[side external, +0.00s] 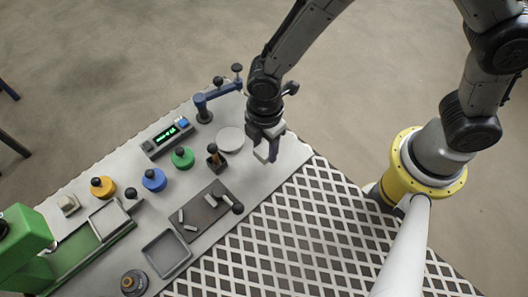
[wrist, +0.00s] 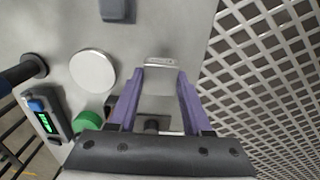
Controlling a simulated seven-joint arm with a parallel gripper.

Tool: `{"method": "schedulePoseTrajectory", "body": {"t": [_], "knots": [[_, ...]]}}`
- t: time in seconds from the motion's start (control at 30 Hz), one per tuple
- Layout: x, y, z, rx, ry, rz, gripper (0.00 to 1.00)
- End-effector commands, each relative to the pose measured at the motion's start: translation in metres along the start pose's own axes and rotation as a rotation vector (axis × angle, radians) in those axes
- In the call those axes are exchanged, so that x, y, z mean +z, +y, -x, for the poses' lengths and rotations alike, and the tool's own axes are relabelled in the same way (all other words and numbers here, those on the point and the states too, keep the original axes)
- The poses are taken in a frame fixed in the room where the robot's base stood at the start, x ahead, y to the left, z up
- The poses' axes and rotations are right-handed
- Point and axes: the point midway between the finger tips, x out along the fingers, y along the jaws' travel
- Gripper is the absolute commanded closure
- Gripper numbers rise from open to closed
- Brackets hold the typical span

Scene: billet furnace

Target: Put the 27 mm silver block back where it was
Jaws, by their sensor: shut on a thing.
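My gripper (side external: 268,150) hangs over the table's right end, fingers pointing down. It is shut on a silver block (side external: 261,154), which shows pale between the fingertips. In the wrist view my gripper (wrist: 160,78) has its two purple fingers on either side of the silver block (wrist: 160,84). I cannot tell the block's size, nor exactly how far it is above the table. A dark plate (side external: 219,189) with several small silver bars lies further left on the table.
A round white disc (side external: 230,140) lies beside my gripper. A dark holder with an upright handle (side external: 216,161), green (side external: 182,158) and blue (side external: 154,181) knobs, a display box (side external: 168,138), and an empty square tray (side external: 166,254) stand left. A perforated surface (side external: 300,240) lies in front.

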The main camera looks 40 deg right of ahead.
Motion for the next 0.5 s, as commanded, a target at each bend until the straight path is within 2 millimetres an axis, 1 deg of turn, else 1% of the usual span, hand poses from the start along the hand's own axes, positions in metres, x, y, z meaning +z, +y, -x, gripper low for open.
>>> {"method": "schedulePoseTrajectory", "body": {"t": [0.03, 0.23, 0.3, 0.5], "knots": [[-0.002, 0.003, -0.004, 0.000, 0.000, 0.000, 1.00], [-0.001, 0.002, -0.031, -0.002, -0.002, 0.000, 1.00], [-0.002, 0.002, -0.034, 0.000, 0.000, 0.000, 1.00], [-0.002, 0.002, -0.033, 0.001, 0.001, 0.000, 1.00]]}}
